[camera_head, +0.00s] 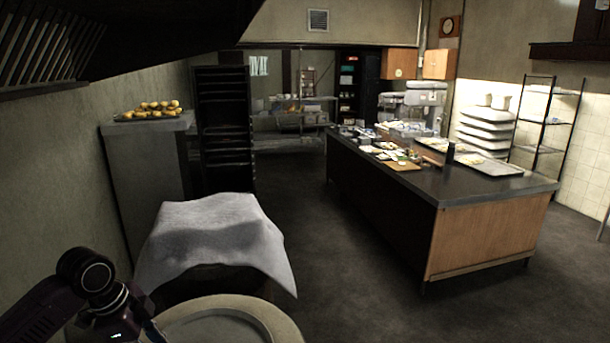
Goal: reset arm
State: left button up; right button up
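Part of my dark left arm (88,275) comes in at the lower left corner, with a round joint and a link that runs down out of the picture. I cannot make out the fingers of my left gripper; the arm's end is cut off by the bottom edge. My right arm and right gripper are not in view. No object is seen in a grip.
A pale round barrel top (225,322) is close in front, beside my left arm. Behind it stands something draped with a white cloth (215,235). A long counter (480,190) with trays and food is at right. Dark floor (340,270) lies clear between them.

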pick_arm(q)
jog(key=s+d+f+n, duration=0.4)
jog(key=s+d+f, duration=1)
jog(key=s+a+f+n+t+y, duration=0.15)
jog(key=s+a+n, duration=0.25)
jog(key=s+n, duration=0.75)
jog(key=s+f+m+g+b, duration=0.1)
jog(key=s+f+b, duration=0.15)
jog(key=f, duration=1.35)
jog(key=s+f+m+g+b, duration=0.1)
jog(key=s+f+m+b, duration=0.15)
jog(key=f, duration=1.25)
jog(key=s+a+f+b, duration=0.1)
jog(key=s+f+b, duration=0.1)
jog(key=s+f, duration=0.5)
jog(key=s+a+f+b, duration=0.2)
jog(key=s+f, duration=0.6)
jog(key=f, duration=0.6)
jog(key=shift+s+f+n+g+y+b, duration=0.2)
jog(key=shift+n+g+y+b, duration=0.2)
jog(key=shift+b, duration=0.25)
